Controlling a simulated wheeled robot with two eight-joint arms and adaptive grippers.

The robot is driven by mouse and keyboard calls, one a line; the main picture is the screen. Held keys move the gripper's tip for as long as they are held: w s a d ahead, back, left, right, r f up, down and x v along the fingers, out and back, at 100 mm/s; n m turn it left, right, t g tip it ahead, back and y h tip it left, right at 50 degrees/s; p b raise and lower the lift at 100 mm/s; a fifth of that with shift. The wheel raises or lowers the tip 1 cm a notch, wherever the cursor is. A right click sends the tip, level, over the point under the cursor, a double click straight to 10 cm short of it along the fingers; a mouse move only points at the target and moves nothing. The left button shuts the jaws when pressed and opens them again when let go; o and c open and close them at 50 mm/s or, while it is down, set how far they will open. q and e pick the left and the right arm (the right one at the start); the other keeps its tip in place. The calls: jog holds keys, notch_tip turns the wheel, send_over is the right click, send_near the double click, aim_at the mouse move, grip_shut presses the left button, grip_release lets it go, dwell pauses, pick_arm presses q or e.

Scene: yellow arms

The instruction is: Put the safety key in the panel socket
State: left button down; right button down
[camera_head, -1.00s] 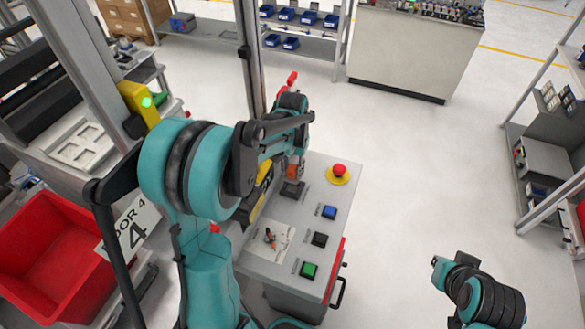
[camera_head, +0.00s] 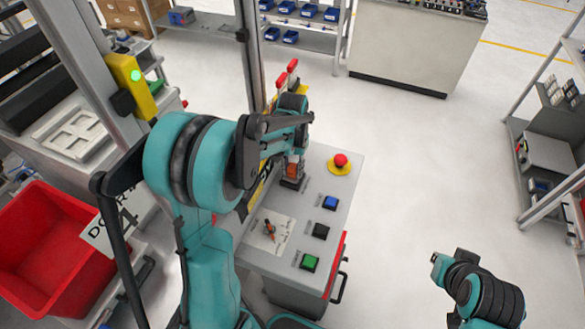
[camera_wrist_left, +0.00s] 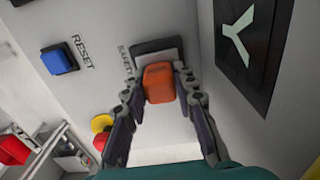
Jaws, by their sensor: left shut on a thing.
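The safety key, an orange block (camera_wrist_left: 159,84), is between the two dark fingers of my left gripper (camera_wrist_left: 157,90), which is shut on it. In the head view the orange key (camera_head: 293,170) shows just past the left forearm, right above the dark socket (camera_head: 291,184) on the grey panel. In the left wrist view the black-framed socket (camera_wrist_left: 157,46), by the word SAFETY, is directly behind the key and partly covered by it. The key's lower end is hidden, so I cannot tell whether it has entered the socket.
On the panel are a red emergency button (camera_head: 341,160) on yellow, a blue button (camera_head: 329,202), a black button (camera_head: 320,231) and a green button (camera_head: 310,262). A red bin (camera_head: 40,250) stands left. Open floor lies right of the panel.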

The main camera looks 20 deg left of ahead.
pick_arm(q)
jog(key=c, duration=1.1)
grip_release()
jog(key=shift+c, duration=0.2)
jog(key=shift+r, duration=4.05)
jog(key=shift+r, duration=0.1)
